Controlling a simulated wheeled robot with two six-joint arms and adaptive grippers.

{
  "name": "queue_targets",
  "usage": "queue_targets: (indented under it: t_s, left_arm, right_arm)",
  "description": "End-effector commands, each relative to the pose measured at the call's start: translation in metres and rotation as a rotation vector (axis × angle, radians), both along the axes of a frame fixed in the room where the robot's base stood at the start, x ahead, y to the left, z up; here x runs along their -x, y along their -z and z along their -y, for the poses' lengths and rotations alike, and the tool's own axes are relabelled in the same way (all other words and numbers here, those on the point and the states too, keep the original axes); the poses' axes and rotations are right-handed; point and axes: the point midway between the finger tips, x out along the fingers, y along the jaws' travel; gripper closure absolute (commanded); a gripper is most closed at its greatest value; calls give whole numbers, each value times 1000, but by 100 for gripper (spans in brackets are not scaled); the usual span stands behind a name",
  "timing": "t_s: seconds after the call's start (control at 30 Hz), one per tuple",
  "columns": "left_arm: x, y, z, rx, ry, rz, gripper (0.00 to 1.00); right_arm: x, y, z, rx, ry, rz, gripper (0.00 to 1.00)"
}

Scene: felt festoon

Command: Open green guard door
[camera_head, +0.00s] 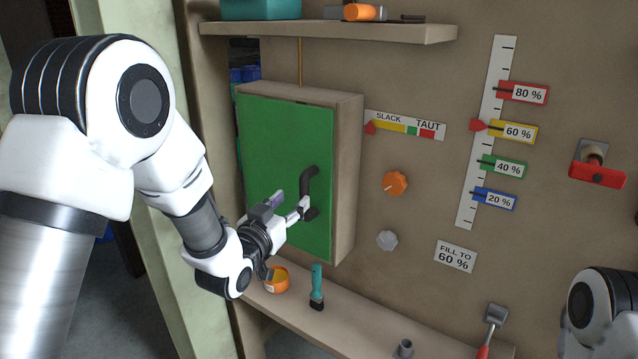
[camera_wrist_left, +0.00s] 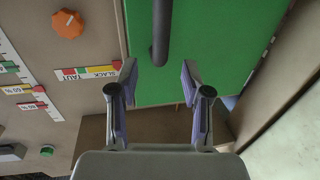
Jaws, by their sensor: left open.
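The green guard door (camera_head: 270,160) is the front of a brown box on the panel and looks shut. Its dark upright handle (camera_head: 308,188) is on the door's right side. My left gripper (camera_head: 292,206) is open at the lower part of the handle. In the left wrist view the door (camera_wrist_left: 215,50) fills the upper middle, and the handle (camera_wrist_left: 161,35) comes down between the two open fingers (camera_wrist_left: 158,85). I cannot tell whether a finger touches it. My right gripper is not in view; part of my right arm shows at the lower right.
A shelf (camera_head: 330,32) runs above the box. An orange knob (camera_head: 395,183) and a slack-taut gauge (camera_head: 404,124) are right of the box.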

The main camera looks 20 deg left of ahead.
Motion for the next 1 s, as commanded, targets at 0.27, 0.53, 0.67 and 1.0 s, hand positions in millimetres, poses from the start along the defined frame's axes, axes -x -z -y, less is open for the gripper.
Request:
queue_targets:
  t_s: [0.27,0.53,0.67,1.0]
  left_arm:
    - [-51,-2,8,-1,1,-3,52]
    - [-70,3,11,0,0,-6,52]
    - [-70,3,11,0,0,-6,52]
    - [-69,3,11,0,1,-6,100]
  right_arm:
    - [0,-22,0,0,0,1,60]
    - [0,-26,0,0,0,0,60]
    - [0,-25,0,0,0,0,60]
    - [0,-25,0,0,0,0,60]
